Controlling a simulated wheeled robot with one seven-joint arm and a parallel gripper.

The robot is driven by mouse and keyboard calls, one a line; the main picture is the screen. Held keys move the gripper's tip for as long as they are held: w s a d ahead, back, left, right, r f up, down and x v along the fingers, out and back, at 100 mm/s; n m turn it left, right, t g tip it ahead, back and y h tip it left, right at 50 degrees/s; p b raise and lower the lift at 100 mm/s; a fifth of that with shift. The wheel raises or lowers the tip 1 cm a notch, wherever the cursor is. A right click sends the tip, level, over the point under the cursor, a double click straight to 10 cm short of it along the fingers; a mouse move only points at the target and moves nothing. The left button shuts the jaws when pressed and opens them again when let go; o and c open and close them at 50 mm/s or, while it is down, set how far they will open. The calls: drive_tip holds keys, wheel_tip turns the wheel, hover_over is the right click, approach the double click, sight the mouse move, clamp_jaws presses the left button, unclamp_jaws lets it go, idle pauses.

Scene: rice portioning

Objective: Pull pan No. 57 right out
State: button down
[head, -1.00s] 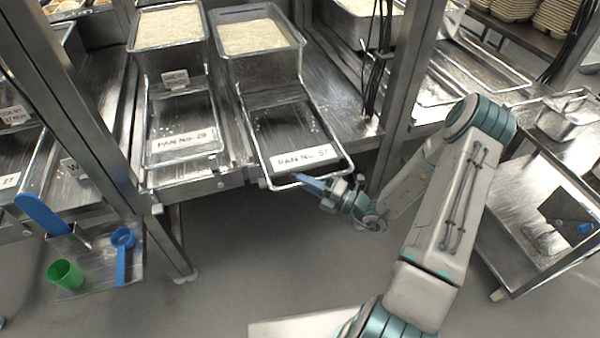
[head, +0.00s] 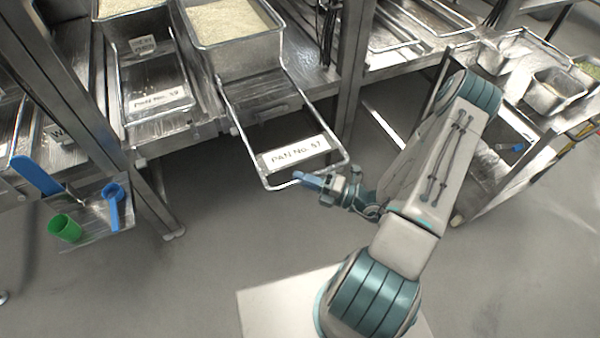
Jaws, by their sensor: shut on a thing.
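Pan No. 57 (head: 239,57) is a deep metal pan of rice in the head view. A wire frame (head: 237,127) runs from it toward me, with a white label (head: 294,153) reading "PAN No. 57" near its front. The frame's front part hangs out past the shelf edge over the floor. My gripper (head: 308,181) is shut on the front bar of the wire frame, near the middle of that bar. The exact contact of the fingertips is small in the picture.
A second frame, labelled No. 29 (head: 155,101), sits on the shelf to the left. A shelf post (head: 352,70) stands to the right. A green cup (head: 65,229) and a blue scoop (head: 112,205) lie on a small tray at left. Open floor lies before the shelf.

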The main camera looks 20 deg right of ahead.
drive_tip(key=shift+s+f, duration=0.15)
drive_tip(key=shift+s, duration=0.05)
drive_tip(key=c, duration=1.4)
unclamp_jaws()
drive_tip(key=shift+s+d, duration=0.1)
drive_tip(key=shift+s, duration=0.05)
drive_tip(key=b+v, duration=0.1)
drive_tip(key=v, duration=1.2)
drive_tip(key=shift+s+d+b, duration=0.2)
drive_tip(key=shift+d+b, duration=0.05)
drive_tip(key=shift+b, duration=0.15)
